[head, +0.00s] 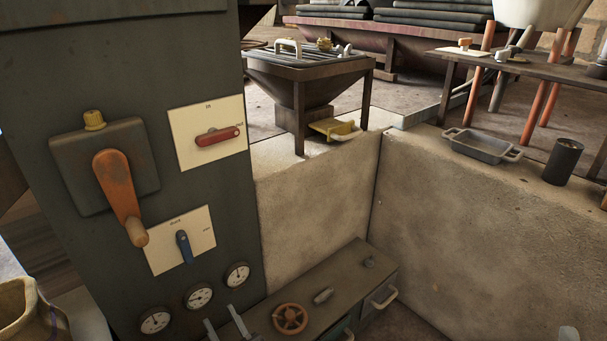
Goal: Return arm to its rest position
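My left gripper (220,315) shows at the bottom edge, left of centre. Two slim grey fingers point up with a gap between them, and nothing is seen between them. It appears just below the round gauges (198,296) of the dark cabinet (215,75) and left of the orange handwheel (290,318). The rest of the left arm is mostly below the frame. A pale tip at the bottom right edge may be part of my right arm. My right gripper cannot be made out.
The cabinet carries an orange crank (117,190), a red switch (217,136) and a blue switch (184,246). A low bench (345,286) with a drawer handle (384,299) stands by the concrete wall (470,230). A grey tray (480,146) and dark cup (563,161) stand on the ledge.

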